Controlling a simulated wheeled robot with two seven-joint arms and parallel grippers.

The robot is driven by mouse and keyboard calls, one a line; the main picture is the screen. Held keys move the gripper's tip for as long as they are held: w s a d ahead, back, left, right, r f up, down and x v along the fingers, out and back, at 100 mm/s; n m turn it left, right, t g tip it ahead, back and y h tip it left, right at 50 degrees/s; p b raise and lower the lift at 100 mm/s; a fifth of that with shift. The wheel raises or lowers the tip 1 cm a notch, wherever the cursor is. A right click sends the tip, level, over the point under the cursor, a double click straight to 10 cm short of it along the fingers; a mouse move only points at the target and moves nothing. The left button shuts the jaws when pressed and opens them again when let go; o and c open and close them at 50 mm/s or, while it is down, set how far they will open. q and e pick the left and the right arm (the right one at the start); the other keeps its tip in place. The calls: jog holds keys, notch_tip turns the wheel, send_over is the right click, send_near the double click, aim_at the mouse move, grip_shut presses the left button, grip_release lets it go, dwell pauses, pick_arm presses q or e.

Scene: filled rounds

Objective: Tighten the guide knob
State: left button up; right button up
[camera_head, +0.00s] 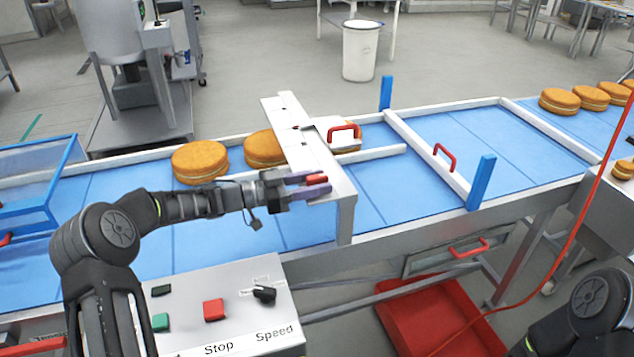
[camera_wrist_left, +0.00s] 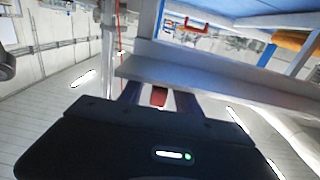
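The guide knob (camera_head: 317,179) is small and red, at the front end of the white guide bridge (camera_head: 325,180) over the blue conveyor. My left gripper (camera_head: 312,185) reaches in from the left, with one purple finger on each side of the knob. In the left wrist view the knob (camera_wrist_left: 158,97) shows between the two fingers (camera_wrist_left: 157,99), with narrow gaps beside it, so the gripper looks open around it. Whether the knob is tight cannot be seen. My right arm shows at the lower right; its gripper is out of view.
Filled rounds (camera_head: 200,161) sit on the belt behind my left arm, one partly under the bridge. A control panel (camera_head: 225,315) with stop button and speed dial stands in front. A red bin (camera_head: 400,320) lies below the conveyor. A red cable (camera_head: 560,265) hangs at right.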

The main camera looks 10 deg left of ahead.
aim_at(306, 185)
pick_arm(q)
jog(key=b+v, duration=0.2)
jog(key=v, duration=0.5)
jog(key=shift+f, duration=0.15)
jog(key=shift+s+a, duration=0.2)
jog(key=shift+a, duration=0.05)
